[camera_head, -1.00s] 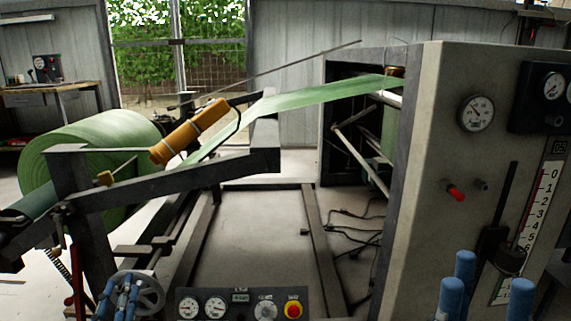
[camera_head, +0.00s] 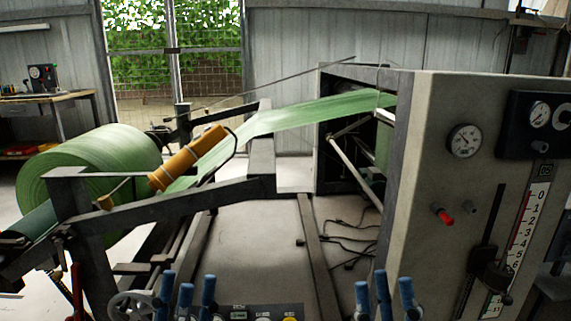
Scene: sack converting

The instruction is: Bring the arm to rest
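My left gripper (camera_head: 187,284) shows at the bottom of the head view, left of centre, with blue fingers pointing up. The fingers stand apart with nothing between them, so it looks open and empty. My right gripper (camera_head: 384,284) is at the bottom, right of centre, also with its blue fingers spread and nothing between them. Both wrists and arms are cut off by the lower edge. The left gripper is in front of the handwheel (camera_head: 130,305) in the picture; the gap between them is unclear.
A green roll (camera_head: 90,165) stands at left, its green web (camera_head: 310,112) running up into the grey machine cabinet (camera_head: 425,190). The cabinet carries a gauge (camera_head: 464,141), a red knob (camera_head: 442,216) and a scale (camera_head: 530,230). A control panel (camera_head: 262,308) shows between the grippers.

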